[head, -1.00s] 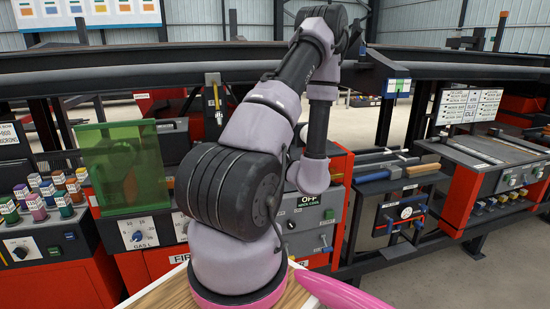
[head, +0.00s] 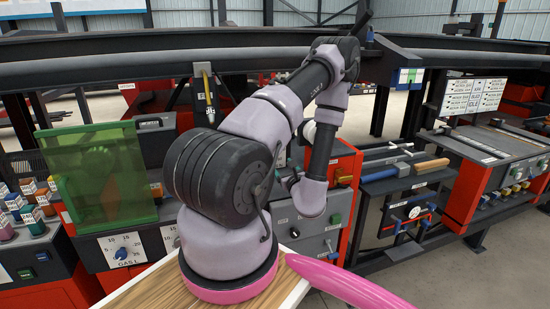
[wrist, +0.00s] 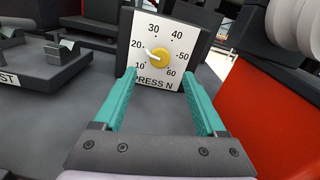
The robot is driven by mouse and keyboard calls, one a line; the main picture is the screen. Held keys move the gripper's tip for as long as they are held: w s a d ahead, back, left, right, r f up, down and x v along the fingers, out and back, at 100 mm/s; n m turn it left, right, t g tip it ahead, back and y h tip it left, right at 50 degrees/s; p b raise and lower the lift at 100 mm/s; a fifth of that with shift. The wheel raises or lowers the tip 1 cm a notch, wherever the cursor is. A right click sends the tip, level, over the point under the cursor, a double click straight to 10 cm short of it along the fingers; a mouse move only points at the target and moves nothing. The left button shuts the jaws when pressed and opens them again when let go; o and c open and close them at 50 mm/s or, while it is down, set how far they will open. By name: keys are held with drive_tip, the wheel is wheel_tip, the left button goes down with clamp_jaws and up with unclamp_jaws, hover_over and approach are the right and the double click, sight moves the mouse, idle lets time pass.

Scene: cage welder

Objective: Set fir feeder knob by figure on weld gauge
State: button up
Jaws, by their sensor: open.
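My gripper (wrist: 159,75) is open and empty. Its teal fingers lie to either side of the knob in the picture, and contact cannot be told. Which parts are the fir feeder and weld gauge is unclear.
A GAS L dial (head: 122,254) with a blue knob is at left, below a green translucent screen (head: 98,174). In the wrist view a grey V-shaped block (wrist: 62,60) stands left and a red panel (wrist: 265,110) right. A dark rail (head: 120,68) crosses behind.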

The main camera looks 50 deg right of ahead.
drive_tip(key=x, duration=0.7)
drive_tip(key=shift+w, duration=0.1)
clamp_jaws()
